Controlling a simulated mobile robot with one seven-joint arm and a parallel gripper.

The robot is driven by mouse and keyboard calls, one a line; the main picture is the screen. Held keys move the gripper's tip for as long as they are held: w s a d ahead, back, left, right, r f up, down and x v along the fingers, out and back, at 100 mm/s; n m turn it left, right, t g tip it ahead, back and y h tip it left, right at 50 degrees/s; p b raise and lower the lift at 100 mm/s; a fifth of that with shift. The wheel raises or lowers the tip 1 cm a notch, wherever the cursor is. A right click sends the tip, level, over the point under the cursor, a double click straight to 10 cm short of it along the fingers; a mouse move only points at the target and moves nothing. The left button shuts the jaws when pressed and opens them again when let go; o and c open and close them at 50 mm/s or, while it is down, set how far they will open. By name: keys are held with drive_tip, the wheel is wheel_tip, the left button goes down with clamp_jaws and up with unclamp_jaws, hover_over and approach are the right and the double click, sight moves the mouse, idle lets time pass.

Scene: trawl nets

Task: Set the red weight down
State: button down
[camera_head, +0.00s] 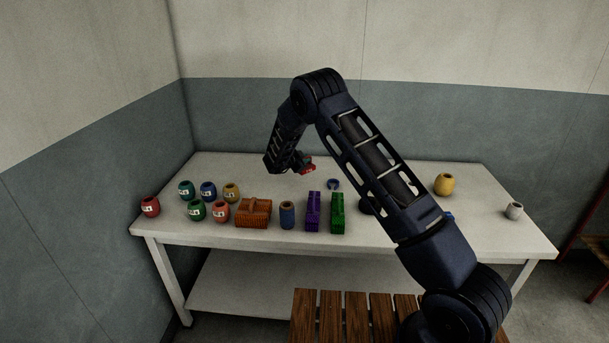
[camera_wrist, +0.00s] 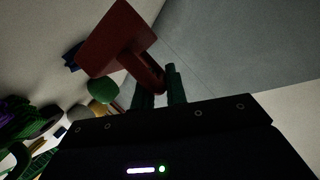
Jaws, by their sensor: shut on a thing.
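The red weight shows in the wrist view (camera_wrist: 118,38) as a flat, wide plate with a narrower stem. My gripper (camera_wrist: 160,88) is shut on the stem, and the plate stands out beyond the fingertips. In the head view the red weight (camera_head: 308,169) is a small red patch at the end of my arm, over the back middle of the white table (camera_head: 290,242). My gripper in the head view (camera_head: 300,163) is partly hidden by my wrist. I cannot tell the exact gap between the weight and the table.
Several labelled jars (camera_head: 197,210) stand at the left, beside an orange-brown basket-like block (camera_head: 253,213).

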drive_tip(key=shift+f, duration=3.8)
drive_tip(key=c, duration=1.4)
unclamp_jaws()
drive_tip(key=shift+f, duration=0.15)
drive_tip(key=v, duration=1.2)
